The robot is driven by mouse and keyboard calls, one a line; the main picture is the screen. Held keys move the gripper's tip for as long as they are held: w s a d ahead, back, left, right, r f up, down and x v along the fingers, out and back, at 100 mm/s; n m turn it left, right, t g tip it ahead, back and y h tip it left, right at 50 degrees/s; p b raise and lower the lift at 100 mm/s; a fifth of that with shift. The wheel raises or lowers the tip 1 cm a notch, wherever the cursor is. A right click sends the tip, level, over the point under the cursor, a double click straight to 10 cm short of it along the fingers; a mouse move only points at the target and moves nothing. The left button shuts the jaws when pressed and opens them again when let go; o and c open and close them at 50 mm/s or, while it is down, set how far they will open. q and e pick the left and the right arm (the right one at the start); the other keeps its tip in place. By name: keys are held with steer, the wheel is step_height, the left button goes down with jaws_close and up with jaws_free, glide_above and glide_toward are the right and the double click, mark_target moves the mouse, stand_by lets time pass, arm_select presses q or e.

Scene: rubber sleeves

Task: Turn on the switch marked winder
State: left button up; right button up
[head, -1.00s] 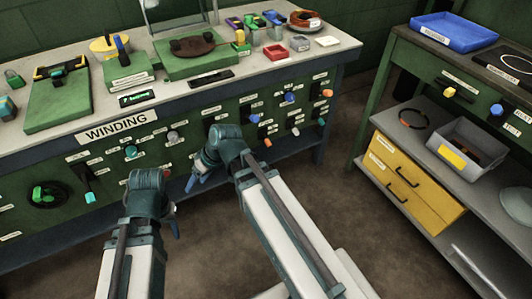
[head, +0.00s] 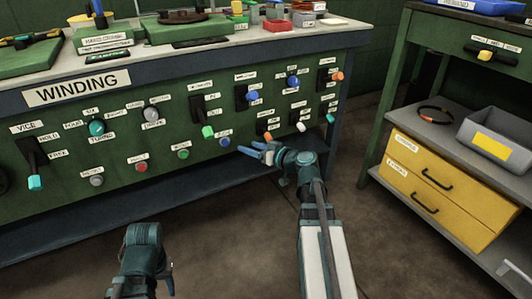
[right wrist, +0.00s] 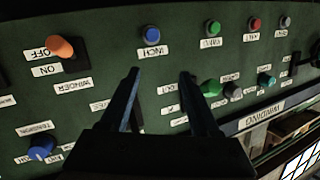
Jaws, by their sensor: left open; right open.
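The winder switch has an orange-tipped lever (head: 268,135) low on the green panel, right of a blue button. In the upside-down right wrist view its lever (right wrist: 60,46) lies by the OFF label, with ON and WINDER labels beside it. My right gripper (head: 256,149) is open and empty, just below the winder switch in the head view. In the right wrist view its fingers (right wrist: 160,82) are spread, apart from the lever, which is to their upper left. My left gripper (head: 168,278) is low in the head view, away from the panel; its fingers are mostly hidden.
The blue INCH button (head: 225,142) is close left of my right gripper. A white-tipped lever (head: 300,127) is right of the winder switch, and a blue knob (head: 253,96) is above. A cabinet with yellow drawers (head: 430,185) stands at right. Open floor lies between.

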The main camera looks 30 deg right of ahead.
mark_target(268, 135)
steer(key=s+d+f+m+t+h+b, duration=0.1)
steer(key=d+f+t+h+b, duration=0.2)
steer(key=d, duration=0.4)
steer(key=s+d+f+m+h+b, duration=0.1)
steer(key=d+f+m+b, duration=0.1)
steer(key=d+b, duration=0.3)
steer(key=w, duration=1.4)
steer(key=shift+w+f+p, duration=0.15)
steer(key=shift+f+p, duration=0.05)
steer(key=shift+p, duration=0.15)
arm_select(q)
step_height(268, 135, down, 10)
steer(key=shift+r, duration=0.15)
arm_select(e)
jaws_close()
